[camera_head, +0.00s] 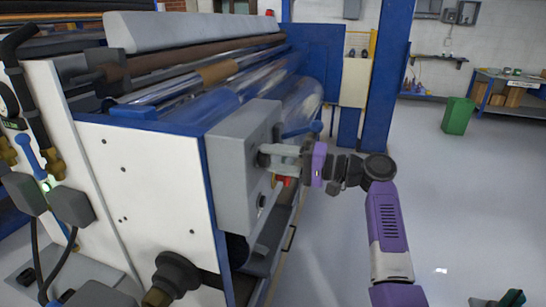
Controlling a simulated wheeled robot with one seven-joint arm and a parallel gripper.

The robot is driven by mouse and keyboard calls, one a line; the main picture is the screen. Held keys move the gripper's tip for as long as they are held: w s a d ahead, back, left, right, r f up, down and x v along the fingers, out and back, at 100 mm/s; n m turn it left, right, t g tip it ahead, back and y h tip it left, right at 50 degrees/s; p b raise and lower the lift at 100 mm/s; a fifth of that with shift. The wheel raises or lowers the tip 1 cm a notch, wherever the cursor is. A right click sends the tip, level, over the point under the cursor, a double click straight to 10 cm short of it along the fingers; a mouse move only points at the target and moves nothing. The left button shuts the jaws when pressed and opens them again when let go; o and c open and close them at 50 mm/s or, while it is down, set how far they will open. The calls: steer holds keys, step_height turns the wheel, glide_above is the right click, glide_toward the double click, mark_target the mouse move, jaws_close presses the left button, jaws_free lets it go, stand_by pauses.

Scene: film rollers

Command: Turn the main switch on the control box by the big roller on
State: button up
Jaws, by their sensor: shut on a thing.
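The grey control box (229,182) is fixed to the near end of the big roller machine, and its front face points right. My gripper (268,155) reaches in from the right, level with the upper part of that face. Its fingers are shut on a small dark part at the face, which looks like the main switch; the fingers mostly hide it, and I cannot tell which way it is turned. A small red and yellow part (283,181) shows just below my fingers. The big roller (300,100), wrapped in shiny film, lies behind the box.
The white and blue machine body (150,190) fills the left. A blue post (388,75) stands behind my arm. A green bin (457,115) and a workbench (510,88) are at the back right. The grey floor (460,200) on the right is mostly clear.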

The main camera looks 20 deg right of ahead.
steer(key=shift+d+f, duration=0.1)
steer(key=o, duration=1.4)
steer(key=shift+c, duration=0.2)
steer(key=b+v, duration=0.1)
steer(key=v, duration=0.6)
steer(key=shift+s+d+b, duration=0.25)
steer(key=shift+b, duration=0.1)
